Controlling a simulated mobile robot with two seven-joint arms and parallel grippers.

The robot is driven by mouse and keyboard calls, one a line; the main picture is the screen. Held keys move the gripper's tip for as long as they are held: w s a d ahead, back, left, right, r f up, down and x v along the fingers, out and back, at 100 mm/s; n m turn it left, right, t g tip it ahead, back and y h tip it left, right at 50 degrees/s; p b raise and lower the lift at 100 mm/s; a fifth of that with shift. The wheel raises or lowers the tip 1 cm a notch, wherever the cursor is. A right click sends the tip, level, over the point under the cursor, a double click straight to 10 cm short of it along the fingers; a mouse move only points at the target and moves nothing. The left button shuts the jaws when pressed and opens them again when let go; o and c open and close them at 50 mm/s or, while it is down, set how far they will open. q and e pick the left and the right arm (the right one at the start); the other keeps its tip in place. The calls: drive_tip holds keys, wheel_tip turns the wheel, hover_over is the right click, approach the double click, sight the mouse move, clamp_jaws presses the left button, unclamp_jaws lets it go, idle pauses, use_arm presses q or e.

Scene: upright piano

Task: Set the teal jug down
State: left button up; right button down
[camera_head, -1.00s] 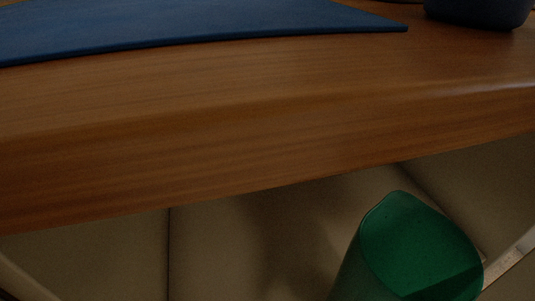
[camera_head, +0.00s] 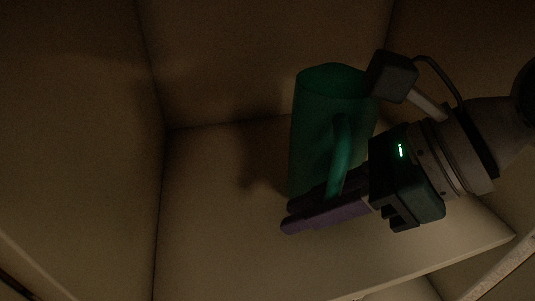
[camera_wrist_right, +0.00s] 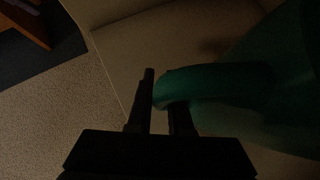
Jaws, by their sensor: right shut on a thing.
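The teal jug (camera_head: 316,135) is inside a beige compartment, roughly upright, with its handle (camera_head: 342,150) toward me. My right gripper (camera_head: 291,216) reaches in from the right and is shut on the handle low down. In the right wrist view the handle (camera_wrist_right: 220,82) runs between the two dark fingers (camera_wrist_right: 160,88), and the jug's body (camera_wrist_right: 285,85) fills the right side. The jug's base is partly hidden by the fingers; I cannot tell whether it touches the compartment floor (camera_head: 225,235). My left gripper is not in view.
Beige walls enclose the compartment at the left (camera_head: 80,120) and back (camera_head: 260,60). The floor left of the jug is bare; its front edge slopes along the lower right. The right wrist view shows carpet (camera_wrist_right: 60,125) outside and a brown wooden piece (camera_wrist_right: 28,20) at top left.

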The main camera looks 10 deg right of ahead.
wheel_tip(320, 180, down, 3)
drive_tip(key=shift+r+b, duration=0.1)
drive_tip(key=shift+b, duration=0.8)
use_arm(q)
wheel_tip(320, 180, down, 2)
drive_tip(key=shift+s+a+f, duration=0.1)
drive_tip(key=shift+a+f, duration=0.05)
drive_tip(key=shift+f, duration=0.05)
use_arm(e)
drive_tip(key=shift+r, duration=0.15)
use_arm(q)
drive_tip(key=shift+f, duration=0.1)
use_arm(e)
drive_tip(key=c, duration=1.3)
unclamp_jaws()
drive_tip(key=shift+f, duration=0.25)
drive_tip(key=o, duration=0.5)
drive_tip(key=shift+c, duration=0.2)
drive_tip(key=shift+r, duration=0.1)
